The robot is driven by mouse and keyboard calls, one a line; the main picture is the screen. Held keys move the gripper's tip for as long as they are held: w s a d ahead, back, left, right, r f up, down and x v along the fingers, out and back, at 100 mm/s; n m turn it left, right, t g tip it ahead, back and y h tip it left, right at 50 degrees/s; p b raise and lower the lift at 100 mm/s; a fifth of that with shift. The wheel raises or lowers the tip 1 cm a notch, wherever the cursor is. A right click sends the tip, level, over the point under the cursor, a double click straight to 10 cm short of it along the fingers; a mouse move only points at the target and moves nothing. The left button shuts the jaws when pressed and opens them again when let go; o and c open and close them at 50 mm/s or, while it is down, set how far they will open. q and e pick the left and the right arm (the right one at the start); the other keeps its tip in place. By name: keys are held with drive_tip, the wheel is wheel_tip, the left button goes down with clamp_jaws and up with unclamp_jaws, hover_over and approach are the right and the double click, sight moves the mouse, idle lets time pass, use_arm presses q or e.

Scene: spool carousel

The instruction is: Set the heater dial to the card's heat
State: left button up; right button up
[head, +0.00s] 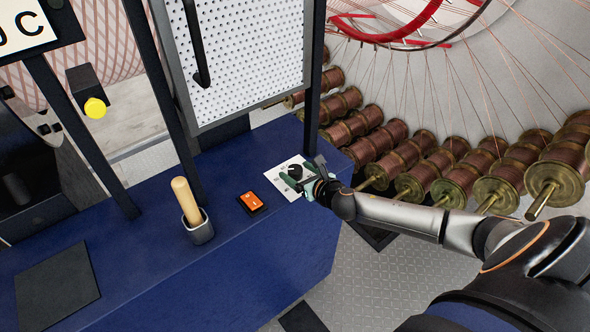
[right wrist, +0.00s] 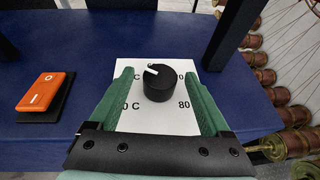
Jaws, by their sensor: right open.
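The heater dial is a round black knob (right wrist: 158,88) on a white plate (right wrist: 140,121) on the blue bench top. Its white pointer mark points to the upper left in the right wrist view. The plate's print shows "70" at upper right, "80" at lower right and partly covered figures ending in "C" at left. The dial (head: 295,171) also shows in the head view. My right gripper (head: 302,177) is open, its green fingers on either side of the dial with gaps showing. A card (head: 24,27) at the top left is cut off, showing only "0 C". My left gripper is out of view.
An orange rocker switch (head: 251,202) lies left of the dial. A grey cup with a wooden handle (head: 200,232) stands further left. A dark post (head: 313,80) rises behind the dial. Copper spools (head: 455,175) stand beyond the bench.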

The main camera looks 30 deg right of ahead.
drive_tip(key=shift+x, duration=0.85)
drive_tip(key=shift+c, duration=0.4)
clamp_jaws()
drive_tip(key=shift+m+h, duration=0.3)
drive_tip(key=shift+h, duration=0.1)
